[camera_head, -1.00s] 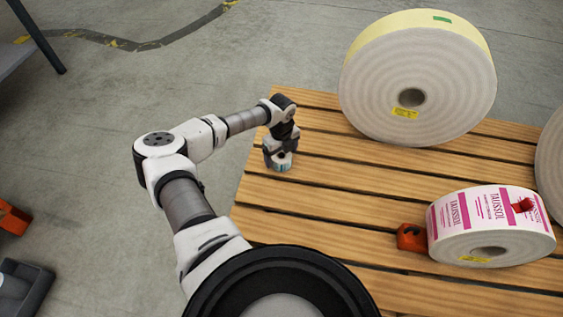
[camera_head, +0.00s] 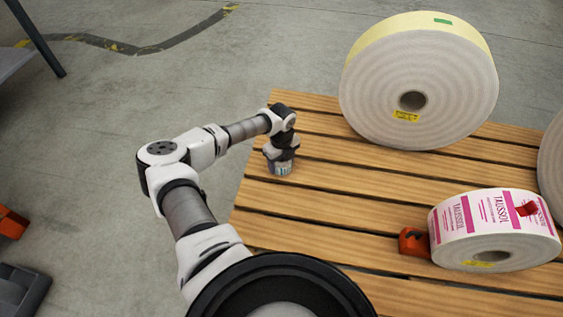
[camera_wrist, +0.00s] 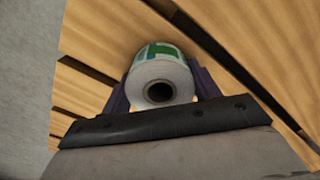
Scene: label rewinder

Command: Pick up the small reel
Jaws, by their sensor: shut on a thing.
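The small reel (camera_wrist: 160,72) is a white roll with a green and blue printed label and a dark core hole, seen end-on in the wrist view. My gripper (camera_wrist: 158,88) has one finger on each side of the reel and is shut on it. In the head view my gripper (camera_head: 281,160) is over the left part of the wooden slatted pallet (camera_head: 330,190). Only the lower part of the small reel (camera_head: 281,169) shows there, below the fingers. I cannot tell whether it touches the slats.
A large pale reel (camera_head: 450,95) stands upright at the back of the pallet. A pink-and-white labelled reel (camera_head: 480,238) lies at the right, with an orange block (camera_head: 414,241) beside it. Another large reel (camera_head: 552,165) is cut off at the right edge. The slats between are clear.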

